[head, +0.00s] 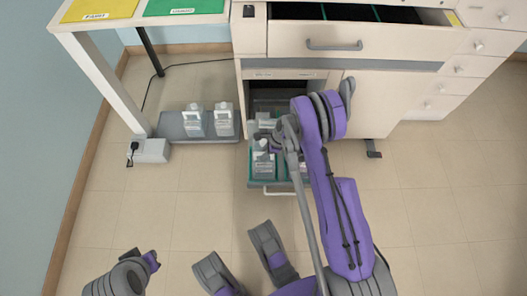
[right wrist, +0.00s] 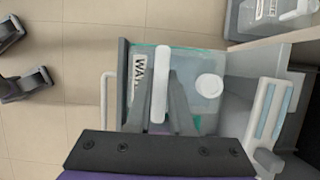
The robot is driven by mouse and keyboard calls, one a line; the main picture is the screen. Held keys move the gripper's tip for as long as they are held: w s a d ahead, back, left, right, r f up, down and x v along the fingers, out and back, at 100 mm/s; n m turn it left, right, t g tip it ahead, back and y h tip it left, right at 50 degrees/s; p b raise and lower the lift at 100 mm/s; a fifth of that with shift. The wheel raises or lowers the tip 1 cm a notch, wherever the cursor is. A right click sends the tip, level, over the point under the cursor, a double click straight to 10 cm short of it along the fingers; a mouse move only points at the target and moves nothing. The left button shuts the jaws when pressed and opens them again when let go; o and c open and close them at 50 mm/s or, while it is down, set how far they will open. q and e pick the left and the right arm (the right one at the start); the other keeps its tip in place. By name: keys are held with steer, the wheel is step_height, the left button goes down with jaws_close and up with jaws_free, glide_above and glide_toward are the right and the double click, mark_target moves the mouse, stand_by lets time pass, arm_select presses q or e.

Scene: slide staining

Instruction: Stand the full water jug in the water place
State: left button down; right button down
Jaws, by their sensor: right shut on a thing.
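The water jug (head: 262,163), pale with a light cap, is at the front left of the pulled-out lower drawer (head: 270,191). In the right wrist view the jug (right wrist: 206,112) shows its round white cap and a label starting "WA". My right gripper (right wrist: 162,105) has its two grey fingers on either side of the jug's white handle and is shut on it. In the head view my right gripper (head: 277,143) is over the drawer. Whether the jug rests on the drawer floor is hidden.
Two similar jugs (head: 194,121) (head: 223,119) stand on a grey floor tray (head: 170,126) left of the cabinet. An open upper drawer (head: 345,40) overhangs the back. A power box (head: 150,151) sits by the table leg. Floor in front of the drawer is mostly clear.

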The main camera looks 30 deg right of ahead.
steer(key=c, duration=0.8)
jaws_free()
